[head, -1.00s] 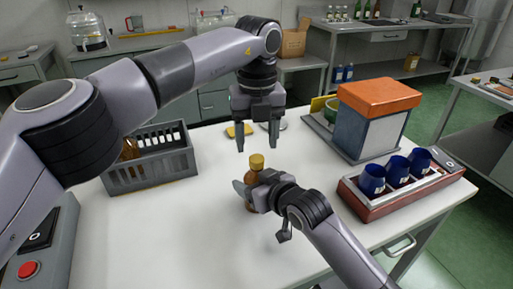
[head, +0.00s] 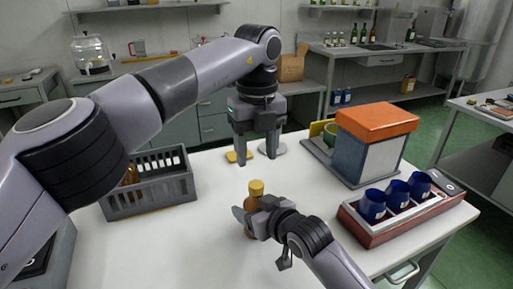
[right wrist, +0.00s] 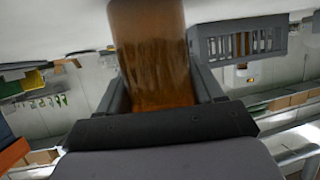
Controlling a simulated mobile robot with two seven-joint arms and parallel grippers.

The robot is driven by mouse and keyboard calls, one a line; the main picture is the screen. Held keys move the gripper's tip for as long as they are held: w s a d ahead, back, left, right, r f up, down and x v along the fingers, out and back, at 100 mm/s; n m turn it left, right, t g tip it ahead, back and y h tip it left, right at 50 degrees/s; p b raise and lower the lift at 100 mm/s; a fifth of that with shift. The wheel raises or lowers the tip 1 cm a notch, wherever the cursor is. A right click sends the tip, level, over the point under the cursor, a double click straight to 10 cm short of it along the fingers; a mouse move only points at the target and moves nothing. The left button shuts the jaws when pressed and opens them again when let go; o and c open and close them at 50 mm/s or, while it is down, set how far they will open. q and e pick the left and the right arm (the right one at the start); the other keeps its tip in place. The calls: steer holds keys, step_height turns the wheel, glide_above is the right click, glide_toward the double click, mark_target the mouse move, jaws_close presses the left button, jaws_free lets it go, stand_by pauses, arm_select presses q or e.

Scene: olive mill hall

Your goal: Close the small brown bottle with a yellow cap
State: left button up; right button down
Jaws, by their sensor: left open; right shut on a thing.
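The small brown bottle (head: 262,232) stands upright in the head view, largely covered by my right gripper (head: 245,219). That gripper is shut on its body. The yellow cap (head: 256,188) sits on top of the bottle; how tight it is I cannot tell. In the right wrist view the amber bottle body (right wrist: 150,55) fills the space between the fingers. My left gripper (head: 257,158) is open and empty, fingers pointing down, above and behind the cap and apart from it.
A grey crate (head: 150,197) with a brown bottle (head: 130,176) stands left. An orange-topped box (head: 377,119) and a red tray (head: 408,221) with blue cups (head: 397,193) stand right. The front-left tabletop is clear.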

mark_target(256, 183)
arm_select(q)
step_height(256, 183, down, 8)
steer(key=shift+r, duration=0.15)
stand_by(0.4)
jaws_close()
steer(key=shift+m, duration=1.8)
steer(key=shift+o, duration=0.2)
jaws_free()
steer(key=shift+r, duration=0.1)
